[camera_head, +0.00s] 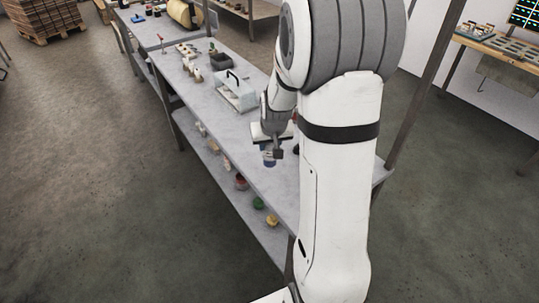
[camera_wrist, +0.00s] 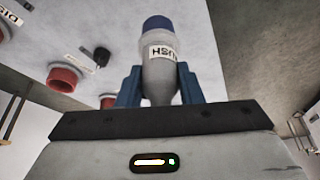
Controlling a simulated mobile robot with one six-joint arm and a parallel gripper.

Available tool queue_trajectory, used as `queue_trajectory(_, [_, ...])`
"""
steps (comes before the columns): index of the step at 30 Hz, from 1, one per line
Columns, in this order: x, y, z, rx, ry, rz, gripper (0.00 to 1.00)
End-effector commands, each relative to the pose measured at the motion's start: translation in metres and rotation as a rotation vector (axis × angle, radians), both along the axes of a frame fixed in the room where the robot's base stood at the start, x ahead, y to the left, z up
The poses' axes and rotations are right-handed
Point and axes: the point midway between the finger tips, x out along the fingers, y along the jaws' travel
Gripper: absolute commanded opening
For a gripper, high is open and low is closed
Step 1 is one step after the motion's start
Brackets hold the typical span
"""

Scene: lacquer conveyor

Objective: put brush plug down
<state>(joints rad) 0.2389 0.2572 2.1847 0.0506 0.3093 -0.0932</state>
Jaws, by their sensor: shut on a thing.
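The brush plug (camera_wrist: 158,75) is a grey, bottle-shaped piece with a blue end and a white label, partly readable as "USH" and upside down in the wrist view. My gripper (camera_wrist: 160,88) is shut on it, with one blue finger on each side. In the head view my gripper (camera_head: 274,151) is over the near part of the long grey table (camera_head: 222,126). There the plug is small and mostly hidden. I cannot tell whether its end touches a surface.
Red-rimmed round parts (camera_wrist: 65,78) and a black knob (camera_wrist: 102,56) show on a pale surface in the wrist view. A clear box with a black handle (camera_head: 235,92) and several small bottles (camera_head: 191,66) stand farther along the table. Coloured pots, one green (camera_head: 258,203), are on the lower shelf.

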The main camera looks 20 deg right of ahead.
Motion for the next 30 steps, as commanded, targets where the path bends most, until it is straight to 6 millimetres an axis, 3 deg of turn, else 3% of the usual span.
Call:
queue_trajectory(12, [-0.001, -0.002, -0.047, -0.001, 0.000, -0.003, 0.06])
queue_trajectory(23, [0.000, -0.002, -0.052, -0.001, -0.002, -0.004, 0.06])
queue_trajectory(24, [0.000, -0.002, -0.052, -0.001, -0.001, -0.004, 0.34])
queue_trajectory(30, [-0.001, -0.003, -0.051, -0.001, -0.001, -0.004, 0.50])
